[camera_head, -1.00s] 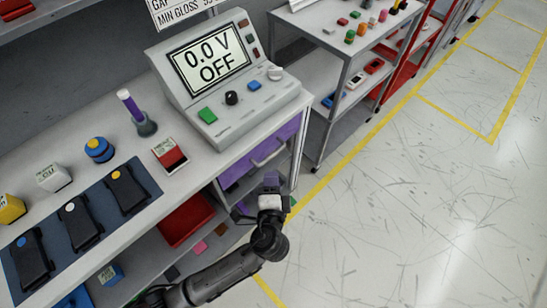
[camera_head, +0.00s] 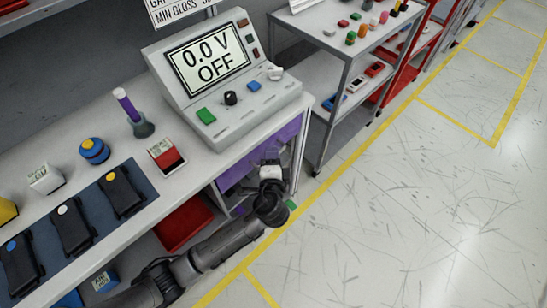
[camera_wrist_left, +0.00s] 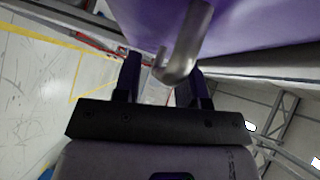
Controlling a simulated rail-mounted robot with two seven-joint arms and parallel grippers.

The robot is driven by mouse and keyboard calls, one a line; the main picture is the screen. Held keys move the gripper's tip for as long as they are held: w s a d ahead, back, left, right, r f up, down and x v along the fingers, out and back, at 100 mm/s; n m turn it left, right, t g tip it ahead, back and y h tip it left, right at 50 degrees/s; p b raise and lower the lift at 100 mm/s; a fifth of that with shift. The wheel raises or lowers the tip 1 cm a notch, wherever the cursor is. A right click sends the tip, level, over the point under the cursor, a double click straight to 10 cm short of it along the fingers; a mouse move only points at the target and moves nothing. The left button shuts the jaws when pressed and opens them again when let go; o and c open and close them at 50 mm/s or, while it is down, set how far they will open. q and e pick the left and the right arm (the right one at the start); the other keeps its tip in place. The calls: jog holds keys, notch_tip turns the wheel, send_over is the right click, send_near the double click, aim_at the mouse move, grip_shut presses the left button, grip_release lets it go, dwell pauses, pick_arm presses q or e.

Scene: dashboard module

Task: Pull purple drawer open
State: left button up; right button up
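The purple drawer (camera_head: 285,140) sits under the bench top, below the meter console, and its front looks about flush with the bench. In the left wrist view the purple drawer front (camera_wrist_left: 240,22) fills the top. Its metal handle (camera_wrist_left: 185,45) bends down near the fingertips, partly between them. My left gripper (camera_head: 270,166) is at the drawer front in the head view and covers most of the handle there. In the left wrist view the left gripper (camera_wrist_left: 163,65) has its two fingers apart. Contact with the handle cannot be told. My right gripper is out of view.
The grey console (camera_head: 225,80) stands on the bench above the drawer. A red bin (camera_head: 183,225) is on the shelf below, left of the gripper. A grey cart (camera_head: 345,75) stands to the right. The floor in front is clear.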

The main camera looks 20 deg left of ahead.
pick_arm(q)
jog(key=shift+c, duration=0.3)
grip_shut()
jog(key=shift+d, duration=0.1)
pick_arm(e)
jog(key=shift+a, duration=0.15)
